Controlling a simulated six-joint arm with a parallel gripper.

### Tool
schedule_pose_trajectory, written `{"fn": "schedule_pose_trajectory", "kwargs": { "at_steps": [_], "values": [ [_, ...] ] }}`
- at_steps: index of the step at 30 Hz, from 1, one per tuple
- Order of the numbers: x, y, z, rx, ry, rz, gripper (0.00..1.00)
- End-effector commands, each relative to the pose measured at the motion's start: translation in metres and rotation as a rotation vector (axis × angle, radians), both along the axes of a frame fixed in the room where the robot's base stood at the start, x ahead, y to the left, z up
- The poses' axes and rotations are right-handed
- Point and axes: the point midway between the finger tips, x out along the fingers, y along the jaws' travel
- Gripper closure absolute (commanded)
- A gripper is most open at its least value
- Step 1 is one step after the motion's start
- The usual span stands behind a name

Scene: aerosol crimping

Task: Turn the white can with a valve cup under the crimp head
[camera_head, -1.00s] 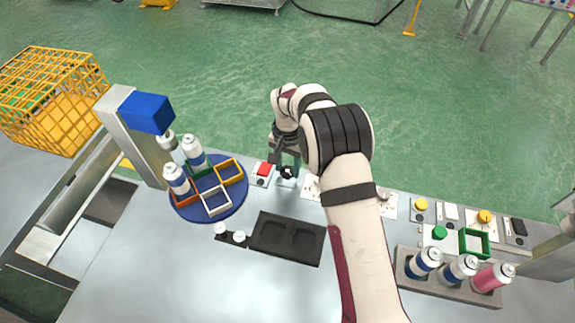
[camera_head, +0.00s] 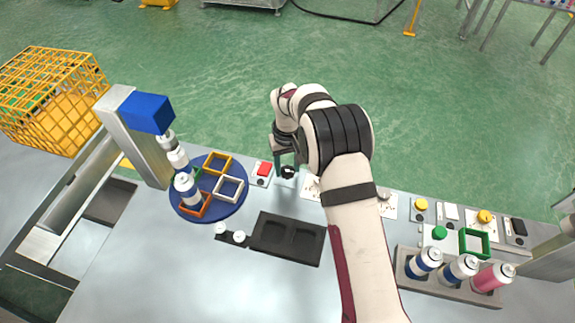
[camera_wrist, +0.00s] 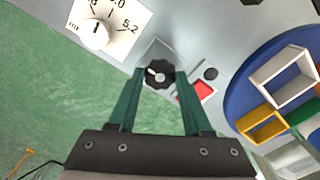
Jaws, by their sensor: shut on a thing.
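The blue turntable (camera_head: 222,207) carries square holders in yellow (camera_head: 217,162), white (camera_head: 229,190), orange (camera_head: 196,209) and green. A white can (camera_head: 178,158) stands at its far left, right by the crimp head (camera_head: 167,139); whether it is exactly under the head I cannot tell. The green holder is mostly hidden in the head view. My gripper (camera_wrist: 159,74) points down, its green fingers shut around the black knob (camera_wrist: 160,78), right of the turntable in the head view. The valve cups are too small to tell.
A red button (camera_head: 263,169) sits between knob and turntable. A white dial (camera_wrist: 96,34) lies beside the knob. A black tray (camera_head: 288,240) and small white caps (camera_head: 239,236) lie in front. A rack (camera_head: 452,288) of several cans stands at the right.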

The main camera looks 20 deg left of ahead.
Motion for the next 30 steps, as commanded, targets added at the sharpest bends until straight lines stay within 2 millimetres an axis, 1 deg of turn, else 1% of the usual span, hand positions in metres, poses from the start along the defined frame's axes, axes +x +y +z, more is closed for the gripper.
{"fn": "schedule_pose_trajectory", "kwargs": {
  "at_steps": [6, 18, 19, 23, 24, 30],
  "values": [
    [-0.0006, 0.0001, -0.0002, 0.000, 0.002, 0.033, 1.00],
    [-0.0006, 0.0001, -0.0002, 0.000, 0.002, 0.038, 1.00],
    [-0.0006, 0.0000, -0.0003, 0.000, 0.002, 0.038, 0.47],
    [-0.0004, 0.0000, -0.0002, 0.000, 0.001, 0.038, 0.24],
    [-0.0004, 0.0000, -0.0002, 0.000, 0.001, 0.038, 0.20],
    [-0.0002, 0.0000, -0.0001, -0.001, 0.001, 0.038, 0.20]
  ]
}}
